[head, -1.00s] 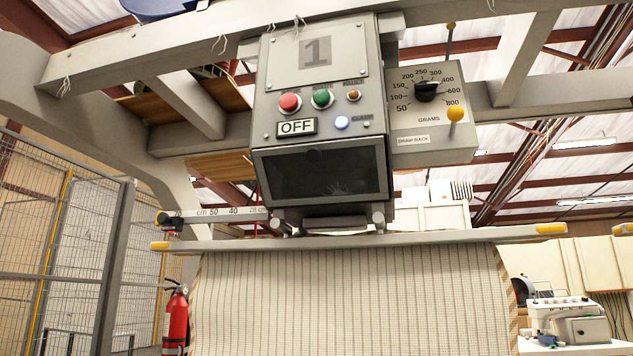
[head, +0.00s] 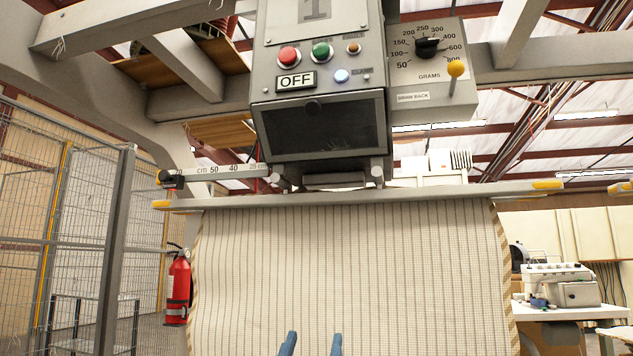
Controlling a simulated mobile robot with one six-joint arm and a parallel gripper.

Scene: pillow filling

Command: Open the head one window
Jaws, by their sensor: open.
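The head one unit (head: 260,90) is a grey box with a number 1 plate, cut off by the top edge of the head view. Its dark window (head: 322,136) is closed, with a small round dark knob (head: 312,108) at its top edge. Above the window are a red button (head: 289,56), a green button, a lit bluish-white button and an OFF label (head: 296,81). My gripper (head: 312,344) shows at the bottom edge as two blue fingertips, apart and empty, well below the window in the picture, before the striped fabric.
A grams dial box (head: 431,60) with a yellow-knobbed lever (head: 456,69) adjoins the unit on the right. A long bar (head: 420,193) with yellow ends crosses below the window, above the striped fabric (head: 345,260). A ruler arm (head: 215,172) extends left.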

